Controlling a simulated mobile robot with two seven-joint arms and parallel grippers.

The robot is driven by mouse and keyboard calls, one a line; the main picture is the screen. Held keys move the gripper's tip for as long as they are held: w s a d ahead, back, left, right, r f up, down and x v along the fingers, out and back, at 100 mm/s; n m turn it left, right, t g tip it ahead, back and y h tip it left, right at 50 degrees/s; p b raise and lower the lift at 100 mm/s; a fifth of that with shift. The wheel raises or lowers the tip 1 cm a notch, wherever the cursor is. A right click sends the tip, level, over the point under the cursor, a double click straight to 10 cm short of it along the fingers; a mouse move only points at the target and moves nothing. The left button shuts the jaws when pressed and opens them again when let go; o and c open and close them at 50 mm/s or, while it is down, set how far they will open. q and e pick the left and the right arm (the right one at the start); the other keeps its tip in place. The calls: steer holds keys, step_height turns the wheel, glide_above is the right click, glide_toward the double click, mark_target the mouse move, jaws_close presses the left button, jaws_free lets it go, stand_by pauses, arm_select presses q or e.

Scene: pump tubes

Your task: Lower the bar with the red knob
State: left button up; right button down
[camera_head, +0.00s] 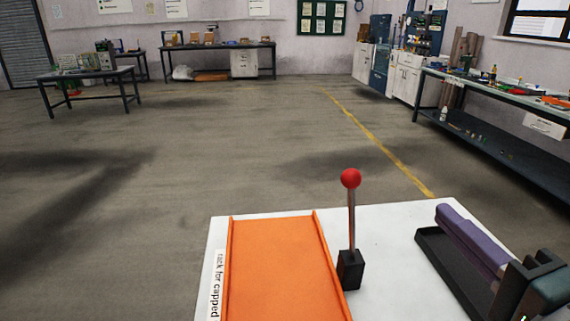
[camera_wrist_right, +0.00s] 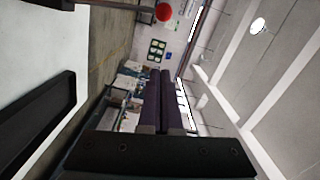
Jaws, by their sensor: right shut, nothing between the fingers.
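The bar (camera_head: 351,225) is a thin metal rod with a red knob (camera_head: 350,178) on top. It stands almost upright from a black base block (camera_head: 350,270) on the white table, just right of the orange rack. In the right wrist view the red knob (camera_wrist_right: 163,12) shows at the top edge. My right gripper (camera_head: 444,210) has purple fingers. It is shut and empty, right of the bar and apart from it, over a black tray. Its fingers also show in the wrist view (camera_wrist_right: 155,76). My left gripper is not in view.
The orange rack (camera_head: 272,265) has raised sides and a label beginning "rack for capped" on its left. The black tray (camera_head: 428,262) lies under my right gripper. White tabletop (camera_head: 390,225) is bare between bar and tray. Workbenches (camera_head: 510,95) stand far off along the walls.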

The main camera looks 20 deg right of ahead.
steer(key=w+a, duration=0.2)
steer(key=w, duration=0.9)
steer(key=shift+f+p, duration=0.35)
steer(key=shift+f, duration=0.05)
steer(key=shift+w, duration=0.1)
